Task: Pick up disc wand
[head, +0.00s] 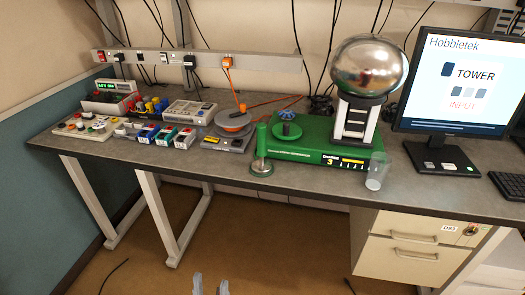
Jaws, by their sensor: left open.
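What looks like the disc wand (261,143) stands upright on the workbench in the head view, a green rod-like handle above a flat round metal disc. It is near the bench's front edge, just left of the green machine base (310,152). My left gripper (211,285) shows only as two pale fingertips at the bottom edge. They are apart with nothing seen between them, well below and in front of the wand. My right gripper is not in view.
A large silver sphere (366,66) tops the machine. A clear cup (377,171) stands at the front edge beside it. A monitor (462,85) and drawers (412,245) are right. The floor in front is mostly clear.

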